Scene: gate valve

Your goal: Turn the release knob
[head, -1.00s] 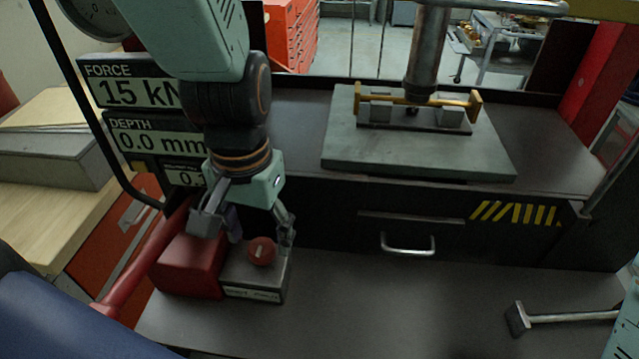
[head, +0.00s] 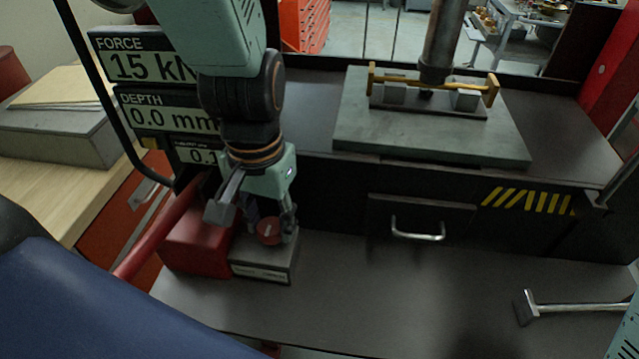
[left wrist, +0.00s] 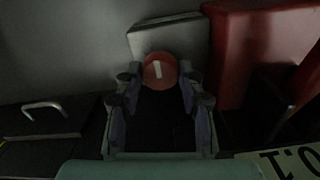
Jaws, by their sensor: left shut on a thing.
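The round red release knob (head: 268,232) with a pale bar mark sits on top of a grey box (head: 262,268) with a label on its front. My left gripper (head: 270,224) reaches down from above, and its fingers are closed on the knob from both sides. In the left wrist view the knob (left wrist: 159,71) sits between the two fingertips of my left gripper (left wrist: 160,80), its pale mark running nearly upright. The fingers partly cover the knob in the head view. My right gripper is not in view.
A red housing (head: 199,243) with a red lever stands left of the grey box. Display panels (head: 160,66) stand behind my left arm. A drawer handle (head: 418,230) is to the right, and a hammer (head: 560,307) lies at far right. The bench front between is clear.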

